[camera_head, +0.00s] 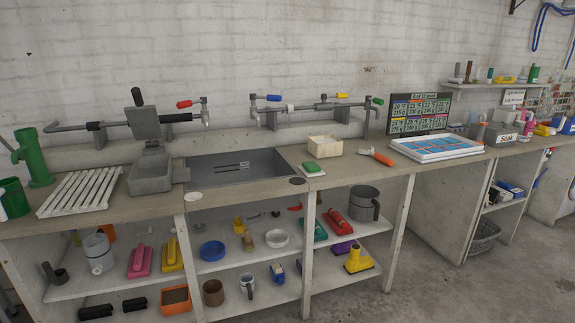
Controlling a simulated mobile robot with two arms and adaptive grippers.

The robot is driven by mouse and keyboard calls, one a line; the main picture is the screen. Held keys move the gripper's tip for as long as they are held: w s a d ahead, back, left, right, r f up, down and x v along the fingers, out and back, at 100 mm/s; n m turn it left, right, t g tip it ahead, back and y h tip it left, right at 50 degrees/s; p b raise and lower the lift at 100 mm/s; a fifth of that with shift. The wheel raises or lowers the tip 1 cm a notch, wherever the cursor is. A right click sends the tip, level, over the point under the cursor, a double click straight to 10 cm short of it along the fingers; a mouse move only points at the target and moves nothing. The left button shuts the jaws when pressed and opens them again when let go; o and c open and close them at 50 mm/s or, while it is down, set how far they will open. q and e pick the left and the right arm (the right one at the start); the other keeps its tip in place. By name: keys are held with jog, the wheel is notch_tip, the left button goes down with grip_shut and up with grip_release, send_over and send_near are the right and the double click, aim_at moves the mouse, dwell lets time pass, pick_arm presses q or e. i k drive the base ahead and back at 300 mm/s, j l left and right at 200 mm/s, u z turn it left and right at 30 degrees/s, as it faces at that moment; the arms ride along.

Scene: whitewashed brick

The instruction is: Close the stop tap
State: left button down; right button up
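Several taps with coloured levers are on pipework along the white brick wall behind the sink (218,178). A red lever (184,104) is on the left pipe, a blue lever (272,97) at the middle, a yellow lever (342,95) further right and a green lever (377,100) at the right end. All of them look roughly level, the red and green ones slightly tilted. I cannot tell which one is the stop tap, or whether any is open. No water stream is visible. Neither of my grippers is in view.
A grey hinged trough (151,176) and a white slatted rack (80,192) are left of the sink. A green hand pump (35,158) stands far left. A cream box (325,145), green sponge (313,167) and orange-handled tool (377,156) are on the right worktop. Shelves below hold several items.

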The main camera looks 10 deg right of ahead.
aim_at(338, 95)
jog(key=i+l+z, duration=0.25)
jog(key=i+z, duration=0.2)
jog(key=i, duration=0.15)
jog(key=i+z, duration=0.4)
jog(key=i, duration=0.2)
jog(key=i+j+z, duration=0.2)
jog(key=i+z, duration=0.25)
jog(key=i, duration=0.15)
